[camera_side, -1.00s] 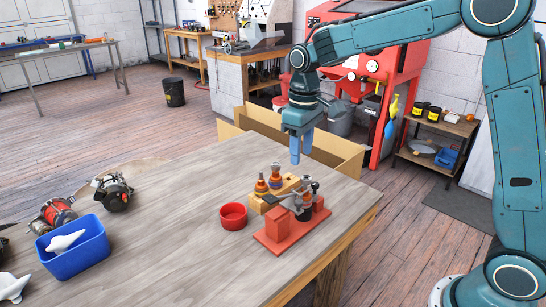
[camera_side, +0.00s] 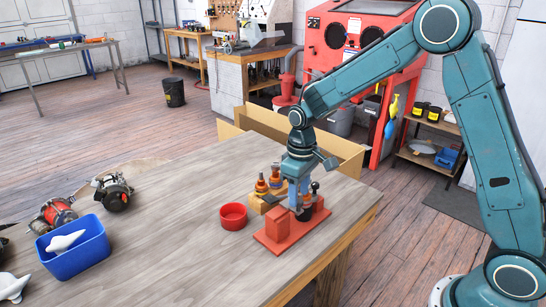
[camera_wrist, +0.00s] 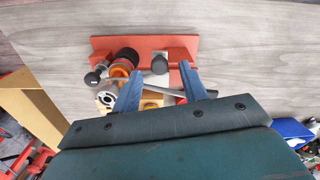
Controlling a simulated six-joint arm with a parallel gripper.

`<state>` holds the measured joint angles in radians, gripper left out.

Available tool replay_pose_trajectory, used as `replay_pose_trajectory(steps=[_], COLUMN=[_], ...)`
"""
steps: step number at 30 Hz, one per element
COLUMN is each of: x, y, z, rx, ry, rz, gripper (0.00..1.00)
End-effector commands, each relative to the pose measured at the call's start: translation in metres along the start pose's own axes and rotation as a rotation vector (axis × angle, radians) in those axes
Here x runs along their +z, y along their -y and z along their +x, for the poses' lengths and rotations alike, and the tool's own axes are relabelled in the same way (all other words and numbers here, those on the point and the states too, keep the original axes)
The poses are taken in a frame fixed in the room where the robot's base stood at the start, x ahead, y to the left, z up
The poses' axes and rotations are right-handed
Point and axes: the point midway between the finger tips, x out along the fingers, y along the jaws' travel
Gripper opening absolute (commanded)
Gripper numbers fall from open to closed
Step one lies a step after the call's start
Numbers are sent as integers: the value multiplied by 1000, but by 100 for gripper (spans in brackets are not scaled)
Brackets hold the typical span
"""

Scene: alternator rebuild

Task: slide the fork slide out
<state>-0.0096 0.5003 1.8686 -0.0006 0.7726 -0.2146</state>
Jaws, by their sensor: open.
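The red fixture (camera_side: 277,226) stands near the table's right edge, with raised blocks on its base; its base also shows in the wrist view (camera_wrist: 105,43). A dark upright piece with a grey top (camera_wrist: 160,63) and a pale metal arm (camera_wrist: 165,87) sit at the fixture. I cannot tell for sure which of these is the fork slide. A black knob (camera_wrist: 92,78) stands to one side. My gripper (camera_side: 298,205) is open and low over the fixture. In the wrist view its fingertips (camera_wrist: 163,70) are either side of the grey-topped piece; contact is unclear.
A wooden block (camera_side: 257,205) with orange-and-dark tools stands close behind the fixture. A red cup (camera_side: 233,216) is at its left. A blue bin (camera_side: 73,251) and alternator parts (camera_side: 113,192) lie farther left. A cardboard-coloured box (camera_side: 345,165) stands beyond the table. The middle tabletop is clear.

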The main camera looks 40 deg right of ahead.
Motion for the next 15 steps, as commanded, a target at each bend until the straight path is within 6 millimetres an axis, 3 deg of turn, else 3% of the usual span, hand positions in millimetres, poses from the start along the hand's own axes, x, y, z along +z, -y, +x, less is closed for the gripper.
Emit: replay_pose_trajectory(steps=[6,15], x=[0,0], y=[0,0], z=[14,15], rx=[0,0], ry=[1,1], rz=[0,0], gripper=[43,43])
